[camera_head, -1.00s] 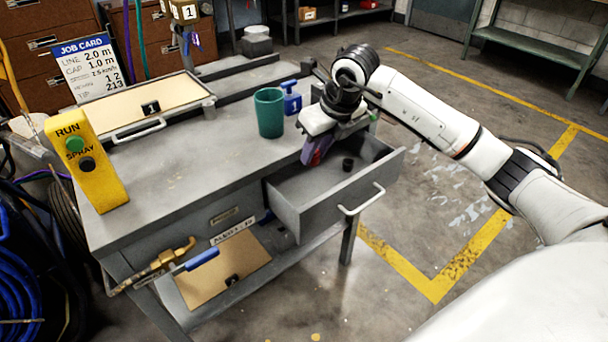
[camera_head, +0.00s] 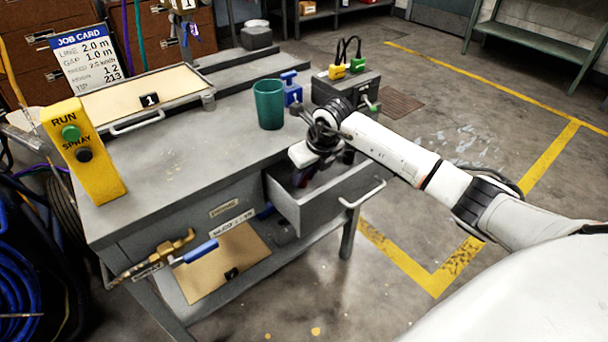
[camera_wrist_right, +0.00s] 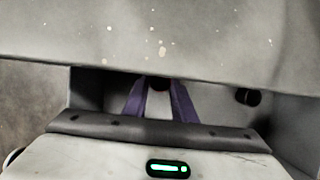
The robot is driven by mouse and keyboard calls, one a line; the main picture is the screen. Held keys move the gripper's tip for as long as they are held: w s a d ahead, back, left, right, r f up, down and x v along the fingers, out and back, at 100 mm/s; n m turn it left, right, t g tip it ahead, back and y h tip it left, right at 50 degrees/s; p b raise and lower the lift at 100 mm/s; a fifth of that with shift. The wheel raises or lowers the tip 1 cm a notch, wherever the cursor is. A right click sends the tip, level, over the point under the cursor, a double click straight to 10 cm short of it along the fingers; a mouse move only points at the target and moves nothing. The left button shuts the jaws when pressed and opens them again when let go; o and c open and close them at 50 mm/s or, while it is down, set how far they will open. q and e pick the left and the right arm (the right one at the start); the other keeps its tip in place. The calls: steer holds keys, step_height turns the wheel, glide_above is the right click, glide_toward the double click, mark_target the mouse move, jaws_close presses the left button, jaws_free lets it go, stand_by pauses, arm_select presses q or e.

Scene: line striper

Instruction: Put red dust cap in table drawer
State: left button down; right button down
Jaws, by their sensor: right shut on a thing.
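The drawer (camera_head: 335,203) is pulled open at the right front of the grey table. My right gripper (camera_head: 299,178) reaches down into it, mostly hidden by my own wrist. A separate black cap (camera_wrist_right: 247,96) lies to the right in the drawer. My left gripper is out of view.
A green cup (camera_head: 269,105) and a blue object (camera_head: 291,92) stand near the table's back right. A dark box (camera_head: 346,92) with yellow and green plugs is behind my wrist. A yellow RUN/SPRAY box (camera_head: 85,150) stands at left. The tabletop's middle is clear.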

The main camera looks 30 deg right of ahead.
steer(key=shift+f, duration=0.1)
steer(key=c, duration=1.5)
jaws_free()
steer(key=shift+o, duration=0.2)
steer(key=shift+s+r, duration=0.1)
steer(key=shift+r, duration=0.5)
steer(key=p+v, duration=0.1)
steer(key=v, duration=1)
steer(key=shift+s, duration=0.15)
